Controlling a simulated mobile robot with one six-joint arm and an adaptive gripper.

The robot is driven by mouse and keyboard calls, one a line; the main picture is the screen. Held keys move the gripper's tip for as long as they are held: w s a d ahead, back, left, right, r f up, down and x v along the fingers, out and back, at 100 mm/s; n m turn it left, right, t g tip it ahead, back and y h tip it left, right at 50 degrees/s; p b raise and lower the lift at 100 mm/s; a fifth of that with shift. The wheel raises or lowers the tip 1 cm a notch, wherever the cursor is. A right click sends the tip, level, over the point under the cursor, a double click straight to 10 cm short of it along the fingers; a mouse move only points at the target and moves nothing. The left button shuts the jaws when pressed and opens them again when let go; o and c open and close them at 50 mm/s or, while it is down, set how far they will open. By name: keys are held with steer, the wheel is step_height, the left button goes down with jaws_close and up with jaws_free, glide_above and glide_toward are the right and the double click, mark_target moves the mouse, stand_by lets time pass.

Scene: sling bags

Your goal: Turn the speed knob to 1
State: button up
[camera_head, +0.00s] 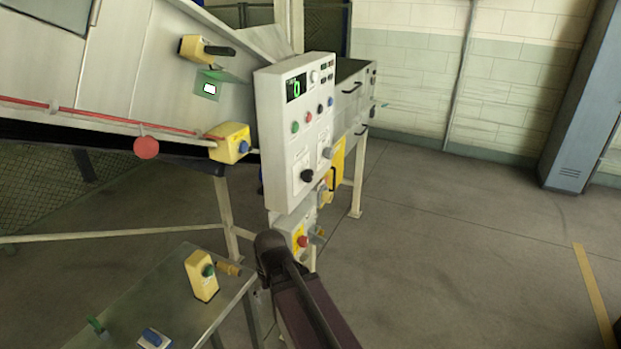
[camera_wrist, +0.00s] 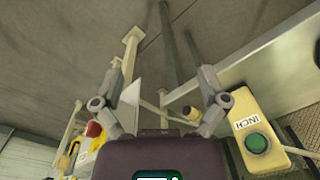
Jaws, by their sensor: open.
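The control panel (camera_head: 282,160) is a pale upright box in the head view. Its small screen (camera_head: 294,87) shows a green digit I cannot read surely. A black knob (camera_head: 307,176) sits low on its face, with a grey knob (camera_head: 327,152) to its right and a small white knob (camera_head: 314,76) near the top. Their labels are too small to read, so I cannot tell which is the speed knob. My gripper (camera_wrist: 162,68) is open and empty in the wrist view, its fingers spread apart. In the head view my arm is below the panel, apart from the knobs.
A metal table (camera_head: 150,285) at lower left holds a yellow box with a green button (camera_head: 203,278), labelled INCH in the wrist view (camera_wrist: 256,120). A box with a red button (camera_head: 298,240) sits below the panel. The floor (camera_head: 460,240) to the right is clear.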

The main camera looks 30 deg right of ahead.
steer(key=m+t+y+b, duration=0.2)
steer(key=m+t+y, duration=1.05)
steer(key=m, duration=1.25)
glide_toward(311, 177)
steer(key=s+t+h, duration=0.1)
steer(key=s+d+h, duration=0.1)
steer(key=s, duration=0.1)
steer(key=shift+s+d+t, duration=0.15)
steer(key=shift+s+t, duration=0.15)
steer(key=shift+t, duration=0.05)
steer(key=shift+w, duration=0.1)
steer(key=x, duration=1.3)
steer(key=shift+w+a, duration=0.1)
steer(key=shift+a, duration=0.25)
